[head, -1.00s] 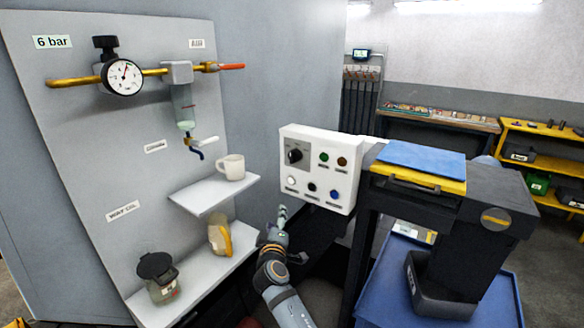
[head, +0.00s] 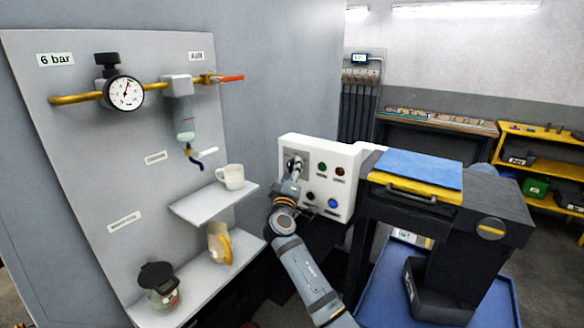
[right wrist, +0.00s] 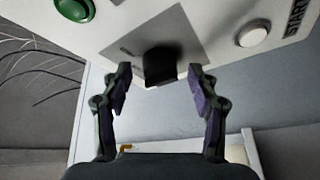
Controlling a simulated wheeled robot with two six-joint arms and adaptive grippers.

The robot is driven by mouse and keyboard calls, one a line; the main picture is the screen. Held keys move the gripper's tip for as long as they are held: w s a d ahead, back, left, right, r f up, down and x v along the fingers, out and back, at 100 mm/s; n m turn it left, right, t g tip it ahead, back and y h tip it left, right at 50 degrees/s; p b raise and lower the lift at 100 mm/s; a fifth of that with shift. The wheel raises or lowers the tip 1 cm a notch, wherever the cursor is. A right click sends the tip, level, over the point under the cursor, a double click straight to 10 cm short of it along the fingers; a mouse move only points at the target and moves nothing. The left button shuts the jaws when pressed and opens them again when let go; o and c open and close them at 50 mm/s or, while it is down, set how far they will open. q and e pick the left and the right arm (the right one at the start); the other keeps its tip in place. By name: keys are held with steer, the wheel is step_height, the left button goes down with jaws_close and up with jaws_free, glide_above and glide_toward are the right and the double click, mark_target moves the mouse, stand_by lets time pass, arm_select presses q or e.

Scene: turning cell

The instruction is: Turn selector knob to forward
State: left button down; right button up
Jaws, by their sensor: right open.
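The white control panel (head: 335,158) stands in the middle of the head view. Its black selector knob (right wrist: 160,66) sits on a grey plate and shows in the right wrist view, between and just beyond the fingertips. My right gripper (right wrist: 162,82) is open, with one finger on each side of the knob; I cannot tell whether they touch it. In the head view the right gripper (head: 293,174) is in front of the knob and mostly hides it. The direction the knob points is not clear. My left gripper is not in view.
The panel also carries a green button (head: 321,167), a dark amber button (head: 340,172) and a blue button (head: 333,203). A shelf with a white mug (head: 231,177) stands to the left. A black machine with a blue cloth (head: 417,165) is close on the right.

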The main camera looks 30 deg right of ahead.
steer(key=shift+w+d, duration=0.2)
